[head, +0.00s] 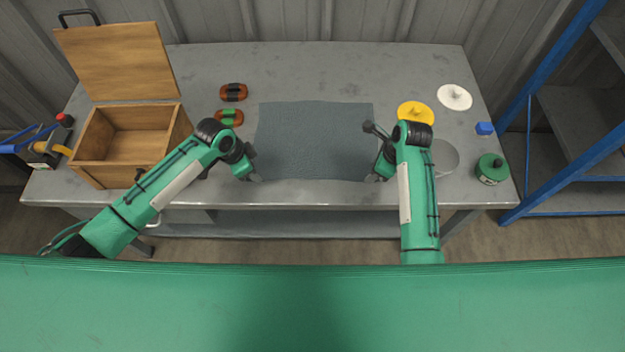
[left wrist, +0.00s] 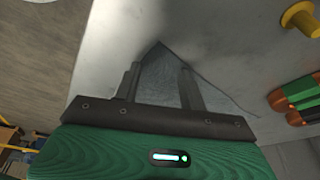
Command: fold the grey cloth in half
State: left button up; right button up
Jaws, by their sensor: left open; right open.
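The grey cloth (head: 312,140) lies flat and unfolded on the grey table, near its front edge. My left gripper (head: 256,179) is at the cloth's front left corner. In the left wrist view its two fingers (left wrist: 160,72) stand apart, with a corner of the cloth (left wrist: 163,88) between them. Whether the fingers touch the cloth I cannot tell. My right gripper (head: 373,178) is at the front right corner of the cloth, open. Its fingers are small in the head view, and that corner is partly hidden by it.
An open wooden box (head: 128,143) stands left. Two rotor-like parts, one dark orange (head: 233,92) and one green and orange (head: 229,117), lie left of the cloth. Right are a yellow disc (head: 415,112), a white disc (head: 454,97), a blue block (head: 485,128) and a green cylinder (head: 491,168).

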pick_arm(q)
jog(key=shift+f, duration=0.15)
pick_arm(e)
jog(key=shift+f, duration=0.1)
pick_arm(q)
jog(key=shift+f, duration=0.1)
pick_arm(e)
jog(key=shift+f, duration=0.15)
pick_arm(q)
jog(key=shift+c, duration=0.9)
pick_arm(e)
jog(key=shift+c, duration=0.9)
pick_arm(q)
grip_shut()
pick_arm(e)
grip_shut()
pick_arm(q)
jog(key=shift+r, duration=0.25)
pick_arm(e)
jog(key=shift+r, duration=0.25)
